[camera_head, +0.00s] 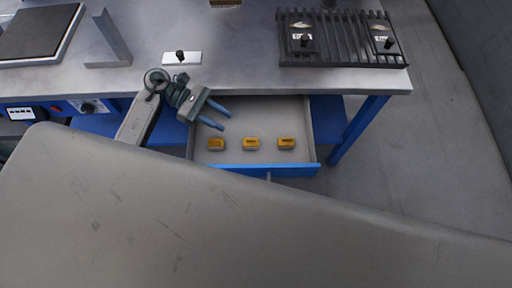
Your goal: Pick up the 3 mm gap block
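Three small yellow blocks stand in a row in the open drawer (240,168): a left block (216,144), a middle block (251,144) and a right block (287,143). Their markings are too small to read, so I cannot tell which is the 3 mm gap block. My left gripper (222,119) is above the drawer's left part, behind and above the left block. Its two blue fingers are apart with nothing between them. My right gripper is not in view.
The metal workbench (235,60) has its front edge just behind the drawer. On it are a black slatted rack (340,58), a white plate with a black knob (182,58), an upright metal bracket (108,38) and a dark flat plate (38,32). The drawer's right part is free.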

